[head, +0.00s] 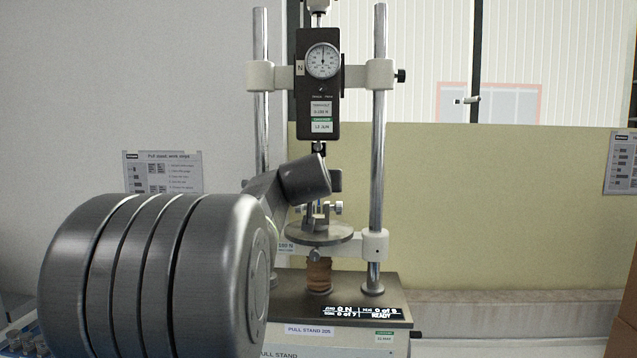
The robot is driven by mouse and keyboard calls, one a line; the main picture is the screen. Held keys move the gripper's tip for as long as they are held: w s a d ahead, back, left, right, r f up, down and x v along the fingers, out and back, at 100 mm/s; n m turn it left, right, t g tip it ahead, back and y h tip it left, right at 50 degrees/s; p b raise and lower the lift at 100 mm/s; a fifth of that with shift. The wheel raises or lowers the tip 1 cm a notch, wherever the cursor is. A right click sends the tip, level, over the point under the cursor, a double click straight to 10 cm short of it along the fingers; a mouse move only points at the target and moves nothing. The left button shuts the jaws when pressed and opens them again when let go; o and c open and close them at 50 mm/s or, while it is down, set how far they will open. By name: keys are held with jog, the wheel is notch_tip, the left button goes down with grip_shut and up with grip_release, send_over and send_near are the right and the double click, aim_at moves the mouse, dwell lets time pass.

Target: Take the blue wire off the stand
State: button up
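The pull stand (378,150) stands ahead, with two upright steel posts and a dark force gauge (318,105) with a round dial between them. Below the gauge is a small dark upper fitting (319,150). A round plate (319,234) carries a lower metal clamp with side screws (318,209). I cannot make out a blue wire; my arm covers part of the space between the upper fitting and the clamp. My arm reaches in from the lower left in front of the stand. No gripper fingers can be made out, and what they hold is hidden.
The stand's base (345,285) bears a lit display (363,311) reading 0 N and READY. Posted sheets hang on the wall at left (162,172) and on the yellow panel at right (621,162). A brown edge (627,310) stands at far right. Space right of the stand looks clear.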

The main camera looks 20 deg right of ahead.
grip_shut()
jog(key=shift+r, duration=0.35)
jog(key=shift+f+b+v, duration=0.15)
jog(key=shift+b+v, duration=0.35)
jog(key=shift+v, duration=0.25)
jog(key=shift+f+b+v, duration=0.15)
jog(key=shift+b+v, duration=0.35)
jog(key=shift+v, duration=0.3)
dwell(2.2)
jog(key=shift+b+v, duration=0.4)
jog(key=shift+v, duration=0.65)
jog(key=shift+s+a+f+b, duration=0.1)
jog(key=shift+s+a+b, duration=0.3)
jog(key=shift+s, duration=0.45)
jog(key=shift+s+a+f+b, duration=0.1)
jog(key=shift+s+a+b, duration=0.25)
jog(key=shift+s, duration=0.5)
jog(key=shift+s+a+b, duration=0.3)
jog(key=shift+s+a, duration=0.15)
jog(key=shift+s, duration=0.4)
